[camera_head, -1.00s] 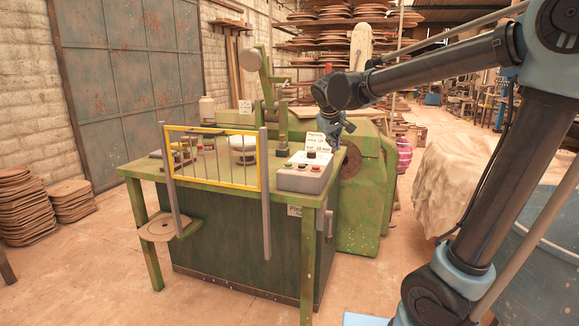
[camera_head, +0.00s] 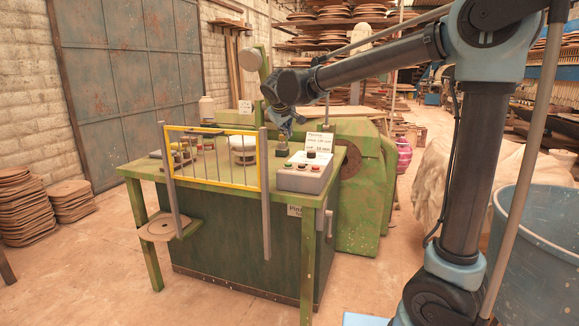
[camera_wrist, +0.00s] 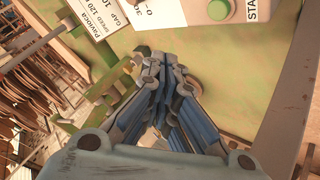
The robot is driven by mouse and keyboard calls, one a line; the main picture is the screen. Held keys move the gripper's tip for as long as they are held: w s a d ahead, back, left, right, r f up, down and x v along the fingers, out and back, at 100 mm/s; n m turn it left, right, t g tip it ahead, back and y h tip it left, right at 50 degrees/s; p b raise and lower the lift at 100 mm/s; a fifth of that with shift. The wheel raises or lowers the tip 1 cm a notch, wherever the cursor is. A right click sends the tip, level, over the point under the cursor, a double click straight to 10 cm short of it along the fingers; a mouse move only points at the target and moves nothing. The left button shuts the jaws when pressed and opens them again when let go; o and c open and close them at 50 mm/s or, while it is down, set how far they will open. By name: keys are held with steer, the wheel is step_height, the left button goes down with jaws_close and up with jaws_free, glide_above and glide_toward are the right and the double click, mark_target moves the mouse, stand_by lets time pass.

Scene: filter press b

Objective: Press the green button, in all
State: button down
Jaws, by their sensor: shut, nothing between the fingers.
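The green button (camera_wrist: 219,10) shows at the top of the wrist view, on a light panel beside a label that reads "STA". My gripper (camera_head: 287,134) is above the table, at the back left of the box. In the wrist view my gripper (camera_wrist: 162,68) is shut and empty, its fingertips apart from the button, which lies up and to the right of them.
A yellow-framed guard (camera_head: 215,184) stands at the table's front left. A white sign (camera_head: 320,142) stands behind the box. The green table top (camera_head: 215,172) carries small items.

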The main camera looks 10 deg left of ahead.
mark_target(288, 164)
steer(key=shift+f, duration=4.2)
